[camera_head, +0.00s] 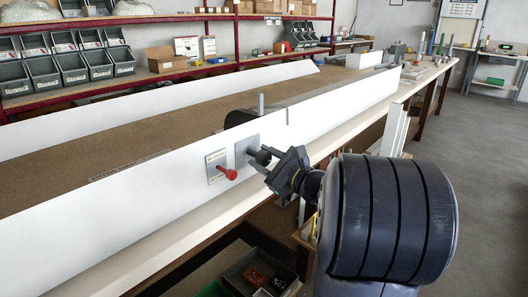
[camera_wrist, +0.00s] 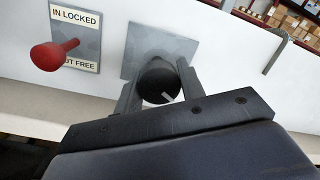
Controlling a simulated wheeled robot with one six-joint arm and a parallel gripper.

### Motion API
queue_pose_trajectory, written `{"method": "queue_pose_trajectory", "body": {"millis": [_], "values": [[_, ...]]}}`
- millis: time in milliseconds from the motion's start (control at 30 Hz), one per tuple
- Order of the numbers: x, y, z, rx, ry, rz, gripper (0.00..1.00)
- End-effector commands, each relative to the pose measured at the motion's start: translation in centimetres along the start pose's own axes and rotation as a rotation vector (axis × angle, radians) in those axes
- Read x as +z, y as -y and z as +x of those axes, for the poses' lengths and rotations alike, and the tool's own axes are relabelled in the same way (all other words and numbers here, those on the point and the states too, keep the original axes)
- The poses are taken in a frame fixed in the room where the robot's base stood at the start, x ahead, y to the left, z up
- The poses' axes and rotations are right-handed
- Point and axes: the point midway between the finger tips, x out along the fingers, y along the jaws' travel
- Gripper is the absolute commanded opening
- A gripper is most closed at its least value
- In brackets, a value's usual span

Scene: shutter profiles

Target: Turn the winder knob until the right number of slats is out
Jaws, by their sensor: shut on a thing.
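The dark round winder knob (camera_wrist: 157,78) sits on a grey square plate (camera_wrist: 143,45) on the white front panel. A short pale mark shows low on its face. My gripper (camera_wrist: 160,84) is shut on the knob, with one finger on each side of it. In the head view my gripper (camera_head: 266,162) reaches the panel from the right and hides much of the knob. A red-headed pin (camera_wrist: 52,54) sticks out of a plate labelled "IN LOCKED" and "OUT FREE"; it also shows in the head view (camera_head: 227,173). I cannot make out any slats or their count.
The long white panel (camera_head: 110,210) runs along the bench, with a brown surface (camera_head: 60,142) behind it. A dark rounded part and an upright grey rod (camera_head: 261,104) stand behind the panel. Bins (camera_head: 254,272) lie below the bench. Open floor lies at the right.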

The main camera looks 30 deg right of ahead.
Motion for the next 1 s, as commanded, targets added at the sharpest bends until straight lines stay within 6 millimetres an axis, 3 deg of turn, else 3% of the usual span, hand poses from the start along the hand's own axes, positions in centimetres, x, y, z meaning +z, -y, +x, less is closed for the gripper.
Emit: {"method": "queue_pose_trajectory", "body": {"millis": [400,1000], "values": [[-0.02,-0.07,-0.02,-0.006,-0.017,0.237,0.15],[-0.18,-0.21,-0.05,-0.007,-0.02,0.285,0.15]]}}
